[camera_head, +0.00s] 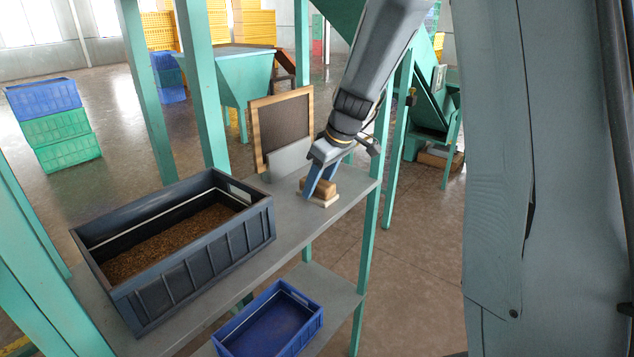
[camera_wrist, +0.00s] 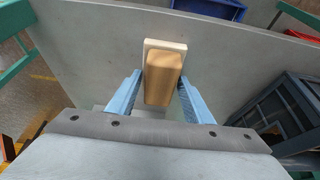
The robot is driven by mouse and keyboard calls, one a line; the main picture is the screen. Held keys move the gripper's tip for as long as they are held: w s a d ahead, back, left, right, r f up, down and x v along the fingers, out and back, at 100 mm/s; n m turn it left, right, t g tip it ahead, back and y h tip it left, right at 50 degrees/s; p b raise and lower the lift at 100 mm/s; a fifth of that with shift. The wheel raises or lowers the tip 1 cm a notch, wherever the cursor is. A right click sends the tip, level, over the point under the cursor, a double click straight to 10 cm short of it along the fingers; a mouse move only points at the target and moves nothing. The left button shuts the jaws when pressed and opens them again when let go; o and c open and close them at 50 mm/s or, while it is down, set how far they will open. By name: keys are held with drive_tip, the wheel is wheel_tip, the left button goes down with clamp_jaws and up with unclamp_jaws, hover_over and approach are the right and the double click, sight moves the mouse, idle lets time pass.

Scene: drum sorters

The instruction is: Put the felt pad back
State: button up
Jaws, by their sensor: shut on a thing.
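The felt pad, a wooden block on a pale cream base, shows in the head view (camera_head: 322,199) near the right end of the grey shelf (camera_head: 290,220). It also shows in the wrist view (camera_wrist: 162,84), between the two blue fingers. My gripper (camera_head: 317,187) points down and is shut on the wooden block; the wrist view shows its fingers (camera_wrist: 160,82) on either side. The pale base faces down, at or very near the shelf surface; I cannot tell whether it touches. The block's near end is partly hidden by the fingers in the head view.
A dark crate of brown grain (camera_head: 190,285) stands on the shelf at left. A wood-framed dark board (camera_head: 283,130) stands behind the pad, with a grey upright plate (camera_head: 290,160) before it. A blue bin (camera_head: 270,325) sits on the lower shelf. Green posts (camera_head: 368,225) frame the rack.

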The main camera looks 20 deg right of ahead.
drive_tip(key=o, duration=1)
drive_tip(key=b+v, duration=0.3)
drive_tip(key=v, duration=0.9)
drive_tip(key=s+a+f+m+g+h, duration=0.1)
drive_tip(key=s+f+m, duration=0.1)
drive_tip(key=s+f, duration=0.4)
drive_tip(key=s+a+f+m+g+h, duration=0.1)
drive_tip(key=s+f+m, duration=0.1)
drive_tip(key=s+f, duration=0.4)
drive_tip(key=s+a+f+m, duration=0.1)
drive_tip(key=s+f+m, duration=0.2)
drive_tip(key=s+f, duration=0.4)
drive_tip(key=shift+s+a+g+h, duration=0.15)
drive_tip(key=shift+s+g+h, duration=0.25)
drive_tip(key=shift+s, duration=0.75)
